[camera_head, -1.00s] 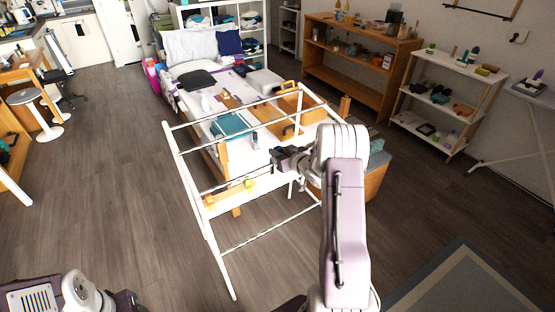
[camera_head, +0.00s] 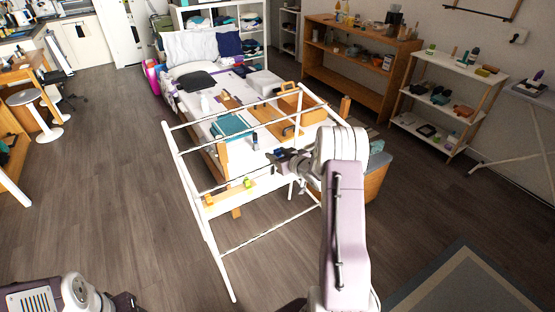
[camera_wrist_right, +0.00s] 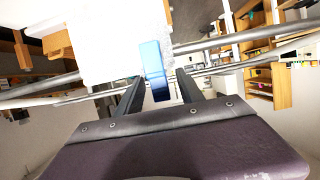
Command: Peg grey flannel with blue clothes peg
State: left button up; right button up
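My right gripper (camera_head: 276,158) is over the near part of the white drying rack (camera_head: 190,200). In the right wrist view its two dark fingers (camera_wrist_right: 158,88) stand apart, either side of the blue clothes peg (camera_wrist_right: 155,70), with a visible gap at the right finger. The peg stands at the lower edge of a pale cloth (camera_wrist_right: 110,40), likely the flannel, near the rack's rails. I cannot tell whether the peg grips the cloth. My left gripper is out of view; only part of my left arm shows at the bottom left.
A bed (camera_head: 205,85) with clothes stands behind the rack. Wooden shelves (camera_head: 365,70) line the right wall. The floor left of the rack is clear.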

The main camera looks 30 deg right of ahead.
jog(key=shift+s, duration=0.1)
jog(key=b+v, duration=0.1)
jog(key=v, duration=0.8)
jog(key=w+a+r+n+y, duration=0.2)
jog(key=a+r, duration=0.1)
jog(key=a, duration=0.6)
jog(key=w+a+r+n+y, duration=0.1)
jog(key=a+r, duration=0.3)
jog(key=a, duration=0.5)
jog(key=s+a+f+m+g+h, duration=0.1)
jog(key=s+f+g, duration=0.3)
jog(key=s, duration=0.4)
jog(key=s+f+m+g+h, duration=0.1)
jog(key=s+f+g, duration=0.3)
jog(key=s, duration=0.5)
jog(key=s+a+f+m+g+h, duration=0.1)
jog(key=s+f+g, duration=0.3)
jog(key=s, duration=0.5)
notch_tip(320, 180, down, 2)
jog(key=shift+a+f+m+g, duration=0.1)
jog(key=shift+a+m+g, duration=0.2)
jog(key=shift+g, duration=0.1)
